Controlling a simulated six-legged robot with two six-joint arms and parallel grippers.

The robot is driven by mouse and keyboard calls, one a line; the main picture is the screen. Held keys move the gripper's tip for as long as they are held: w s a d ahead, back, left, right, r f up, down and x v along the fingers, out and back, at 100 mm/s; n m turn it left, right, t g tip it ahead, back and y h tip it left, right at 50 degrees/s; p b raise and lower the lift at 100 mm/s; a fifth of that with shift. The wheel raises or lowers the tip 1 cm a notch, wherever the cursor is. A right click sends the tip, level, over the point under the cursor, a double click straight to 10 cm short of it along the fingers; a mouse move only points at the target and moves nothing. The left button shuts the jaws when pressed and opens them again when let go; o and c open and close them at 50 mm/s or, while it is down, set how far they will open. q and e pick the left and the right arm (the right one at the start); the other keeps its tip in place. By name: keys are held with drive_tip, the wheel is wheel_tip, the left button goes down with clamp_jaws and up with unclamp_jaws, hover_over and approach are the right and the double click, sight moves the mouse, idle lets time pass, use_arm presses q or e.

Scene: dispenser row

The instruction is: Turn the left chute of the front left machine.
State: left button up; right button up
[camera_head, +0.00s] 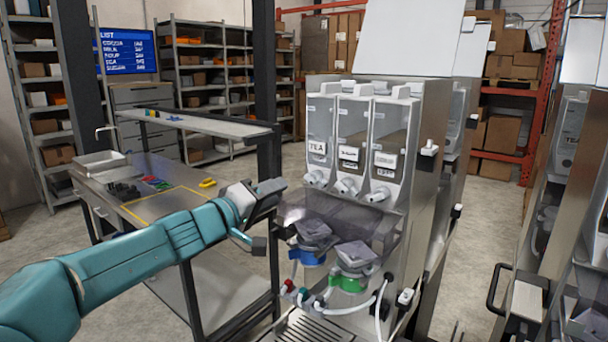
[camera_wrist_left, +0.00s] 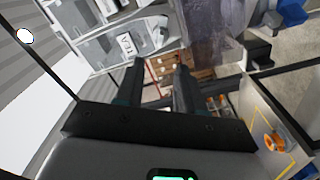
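The front left machine (camera_head: 432,150) stands in the middle of the head view, with three clear bins side by side. Its left bin carries a TEA label (camera_head: 317,147). The left chute (camera_head: 315,179) is a pale spout under that bin. My left gripper (camera_head: 264,214) is to the left of this chute, apart from it, on a teal arm. In the left wrist view, the two dark fingers (camera_wrist_left: 159,72) stand apart with nothing between them. The TEA label (camera_wrist_left: 127,44) shows there, tilted, beyond the fingers and to the left. My right gripper is not in view.
Below the chutes are a blue dispenser part (camera_head: 308,257) and a green one (camera_head: 349,284), with hoses and a drip grate (camera_head: 315,328). A steel worktable (camera_head: 165,185) with trays stands at the left. Another machine (camera_head: 555,215) stands at the right.

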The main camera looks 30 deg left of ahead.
sight(308, 180)
use_arm(q)
drive_tip(key=w+p, duration=0.1)
drive_tip(key=w, duration=0.1)
drive_tip(key=w+p, duration=0.1)
drive_tip(key=w, duration=0.2)
drive_tip(key=w+d+p, duration=0.1)
drive_tip(key=w, duration=0.2)
drive_tip(key=shift+d+r, duration=0.1)
drive_tip(key=shift+w, duration=0.3)
drive_tip(key=shift+w+p, duration=0.3)
drive_tip(key=shift+w, duration=0.05)
drive_tip(key=shift+w+d+f, duration=0.1)
drive_tip(key=shift+w+f, duration=0.15)
drive_tip(key=shift+w, duration=0.25)
drive_tip(key=shift+s+r, duration=0.1)
drive_tip(key=shift+s, duration=0.15)
drive_tip(key=shift+c, duration=0.3)
drive_tip(key=shift+s, duration=0.1)
drive_tip(key=c, duration=0.5)
clamp_jaws()
